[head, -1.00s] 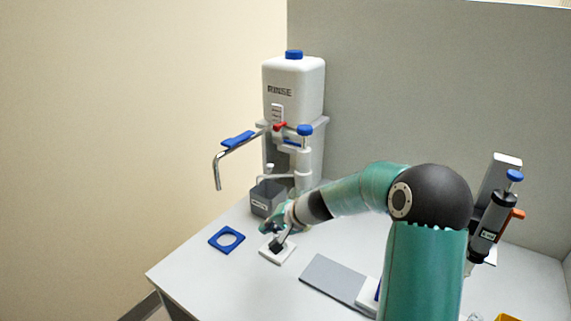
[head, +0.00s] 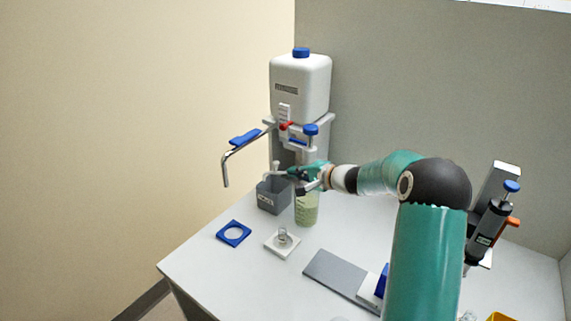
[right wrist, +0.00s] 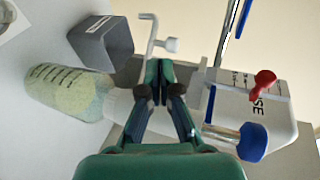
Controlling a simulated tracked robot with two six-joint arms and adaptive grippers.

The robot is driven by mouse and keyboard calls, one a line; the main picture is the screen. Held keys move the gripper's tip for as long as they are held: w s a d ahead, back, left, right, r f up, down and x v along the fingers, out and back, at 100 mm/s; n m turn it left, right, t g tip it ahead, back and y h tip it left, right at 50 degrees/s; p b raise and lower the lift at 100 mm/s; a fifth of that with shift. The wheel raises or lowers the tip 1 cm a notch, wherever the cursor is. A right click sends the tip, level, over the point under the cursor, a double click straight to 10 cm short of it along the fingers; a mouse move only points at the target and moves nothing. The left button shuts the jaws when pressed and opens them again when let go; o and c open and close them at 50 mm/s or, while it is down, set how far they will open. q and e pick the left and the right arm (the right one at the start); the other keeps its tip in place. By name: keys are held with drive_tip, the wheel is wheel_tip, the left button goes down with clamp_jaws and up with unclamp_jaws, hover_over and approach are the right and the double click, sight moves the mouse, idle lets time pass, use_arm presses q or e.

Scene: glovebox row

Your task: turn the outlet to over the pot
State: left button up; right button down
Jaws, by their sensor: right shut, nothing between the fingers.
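A thin pale outlet tube (head: 277,168) sticks out to the left near the dark grey square container (head: 272,197). In the right wrist view the outlet (right wrist: 150,35) is a bent white tube with a small knob, beyond my fingertips. It belongs to the dispenser on the bottle of pale green liquid (head: 307,208). A small clear glass pot (head: 283,236) stands on a white square base (head: 275,249) in front. My right gripper (head: 294,180) is shut and empty beside the dispenser; it shows in the right wrist view (right wrist: 160,66). My left gripper is out of view.
Behind stands a white rinse tank (head: 300,85) with a red tap and a bent metal pipe (head: 226,168) hanging left. A pipette (head: 490,225) stands right.

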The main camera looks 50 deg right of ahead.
drive_tip(key=shift+w+d+f+p, duration=0.15)
drive_tip(key=shift+w+p, duration=0.75)
drive_tip(key=shift+w, duration=1.2)
